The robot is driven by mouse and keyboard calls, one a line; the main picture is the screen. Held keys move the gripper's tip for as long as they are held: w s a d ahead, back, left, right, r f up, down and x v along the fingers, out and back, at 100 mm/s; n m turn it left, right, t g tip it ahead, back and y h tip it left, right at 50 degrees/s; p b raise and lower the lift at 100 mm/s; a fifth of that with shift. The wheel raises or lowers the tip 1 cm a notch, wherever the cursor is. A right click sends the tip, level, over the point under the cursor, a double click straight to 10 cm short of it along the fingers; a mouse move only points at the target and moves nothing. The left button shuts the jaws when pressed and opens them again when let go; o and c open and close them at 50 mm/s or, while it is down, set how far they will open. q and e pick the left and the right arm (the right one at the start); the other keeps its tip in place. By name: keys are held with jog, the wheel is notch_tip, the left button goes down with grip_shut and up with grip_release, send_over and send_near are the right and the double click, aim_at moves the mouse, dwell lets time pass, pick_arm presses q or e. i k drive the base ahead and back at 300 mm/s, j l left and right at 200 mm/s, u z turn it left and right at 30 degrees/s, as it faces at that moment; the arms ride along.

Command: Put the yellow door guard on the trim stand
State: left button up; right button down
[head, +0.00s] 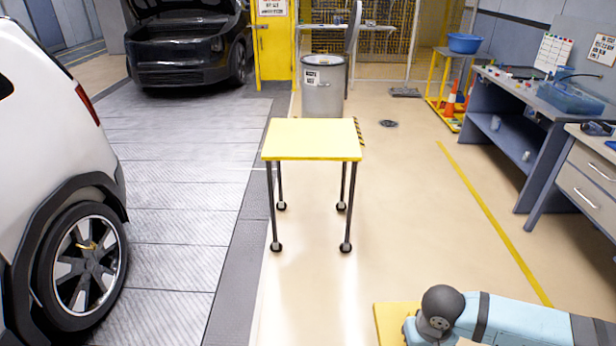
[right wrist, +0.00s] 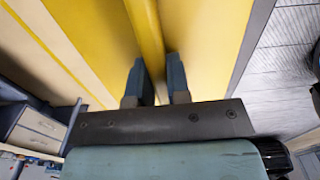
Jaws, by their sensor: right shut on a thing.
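The yellow door guard (right wrist: 205,35) fills the upper part of the right wrist view as a broad yellow panel with a raised ridge. My right gripper (right wrist: 157,72) has its two fingers on either side of that ridge and is shut on it. In the head view a yellow corner of the guard (head: 389,322) shows beside my right arm at the bottom; the rest is out of frame or hidden. The trim stand (head: 312,139), a flat yellow top on dark legs with castors, stands ahead at the middle, apart from the guard. Its top is bare. My left gripper is not in view.
A white car (head: 65,200) stands at the left and a dark car (head: 188,45) at the back. A grey bin (head: 322,88) is behind the stand. A workbench (head: 500,130) and drawers (head: 590,180) line the right. The floor before the stand is clear.

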aim_at(307, 140)
jog(key=i, duration=1.45)
jog(key=i+u, duration=0.15)
jog(key=i, duration=0.3)
jog(key=i+l+u, duration=0.15)
jog(key=i, duration=0.25)
jog(key=i+l+u, duration=0.15)
jog(key=i, duration=0.3)
jog(key=i+l+u, duration=0.15)
jog(key=i+u, duration=0.15)
jog(key=i+l+u, duration=0.25)
jog(key=i, duration=0.15)
